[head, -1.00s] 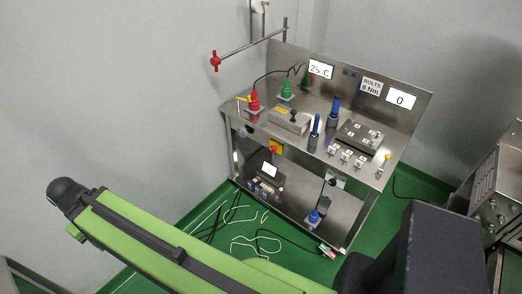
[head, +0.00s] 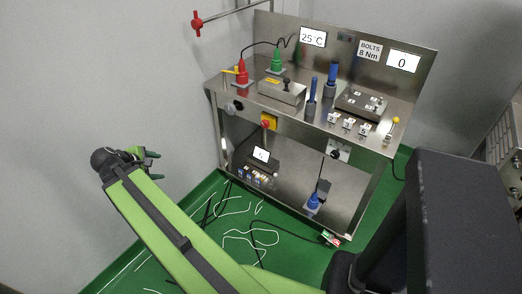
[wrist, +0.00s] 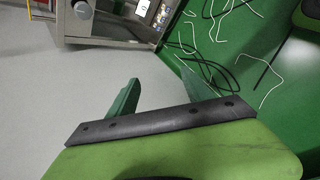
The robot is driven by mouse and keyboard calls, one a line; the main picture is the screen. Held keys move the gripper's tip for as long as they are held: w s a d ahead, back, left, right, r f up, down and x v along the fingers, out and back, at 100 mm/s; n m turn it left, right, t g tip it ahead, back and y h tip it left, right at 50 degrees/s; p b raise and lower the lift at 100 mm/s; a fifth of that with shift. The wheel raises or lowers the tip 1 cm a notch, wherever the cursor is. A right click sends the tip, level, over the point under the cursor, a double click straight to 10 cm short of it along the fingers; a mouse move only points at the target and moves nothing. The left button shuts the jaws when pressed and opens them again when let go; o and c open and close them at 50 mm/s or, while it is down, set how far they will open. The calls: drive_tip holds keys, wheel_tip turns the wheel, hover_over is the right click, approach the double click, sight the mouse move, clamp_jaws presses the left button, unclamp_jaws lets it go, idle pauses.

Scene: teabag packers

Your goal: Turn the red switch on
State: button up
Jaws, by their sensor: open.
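A red rotary switch (head: 266,124) on a yellow plate sits on the front panel of the steel bench (head: 285,131), left of its middle. Its exact knob angle is too small to tell. A small block with red and green parts (head: 330,237) lies at the bench's lower front right corner. My gripper (head: 160,165) is left of the bench, apart from it and in front of its left end. In the wrist view my gripper (wrist: 152,68) shows two green fingers spread apart with nothing between them. The red rotary switch is not visible there.
Black and white cables (head: 245,235) lie loose on the green floor before the bench. A red-knobbed rod (head: 197,23) sticks out at upper left. Red and green connectors (head: 240,73) stand on the bench top. A grey wall is on the left.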

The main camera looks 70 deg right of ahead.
drive_tip(key=s+d+f+n+g+h+b, duration=0.1)
drive_tip(key=s+d+f+n+h+b, duration=0.1)
drive_tip(key=s+d+f+b, duration=0.3)
drive_tip(key=s+d+f+n+g+h+b, duration=0.1)
drive_tip(key=d+n+b, duration=0.1)
drive_tip(key=d+b, duration=0.35)
drive_tip(key=s+d+f+n+h+b, duration=0.1)
drive_tip(key=s+d+f+h+b, duration=0.2)
drive_tip(key=d, duration=0.5)
drive_tip(key=n+g+h+b, duration=0.3)
drive_tip(key=n+b, duration=0.4)
drive_tip(key=b, duration=0.2)
approach(263, 125)
drive_tip(key=x, duration=0.8)
drive_tip(key=shift+s+d, duration=0.15)
drive_tip(key=shift+d, duration=0.1)
